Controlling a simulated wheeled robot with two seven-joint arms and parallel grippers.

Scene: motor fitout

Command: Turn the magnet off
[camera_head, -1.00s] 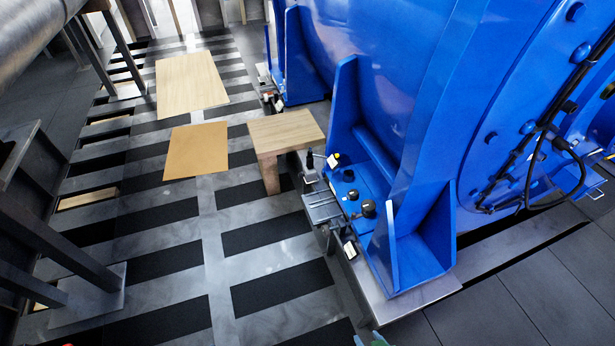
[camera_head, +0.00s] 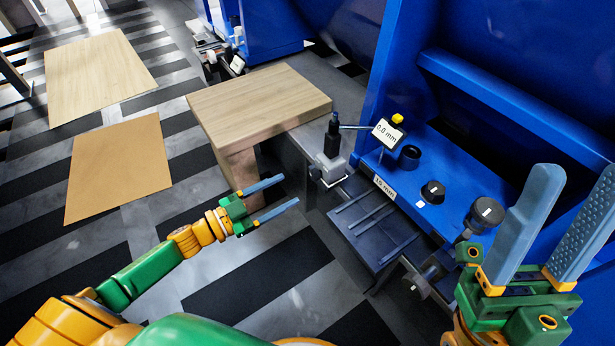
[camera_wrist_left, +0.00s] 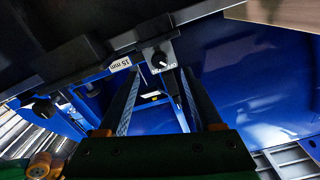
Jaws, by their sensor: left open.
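The magnet is a small grey block (camera_head: 330,170) at the left corner of the blue machine's base. A black post (camera_head: 332,140) rises from it, with an arm to a gauge (camera_head: 387,132) reading 0.0 mm. In the left wrist view a dark round knob (camera_wrist_left: 159,61) with a white mark sits on the block's face. Small lettering beside it is hard to read. My left gripper (camera_head: 282,193) is open and empty, left of the block and apart from it. In its wrist view the knob lies just beyond and between the fingertips (camera_wrist_left: 161,76). My right gripper (camera_head: 578,175) is open and empty at the right.
A wooden-topped block (camera_head: 258,95) stands just left of the magnet. A dark ribbed plate (camera_head: 375,225) and a 15 mm label (camera_head: 384,187) are right of it. Black knobs (camera_head: 432,191) sit on the blue base. Flat boards (camera_head: 118,165) lie on the striped floor.

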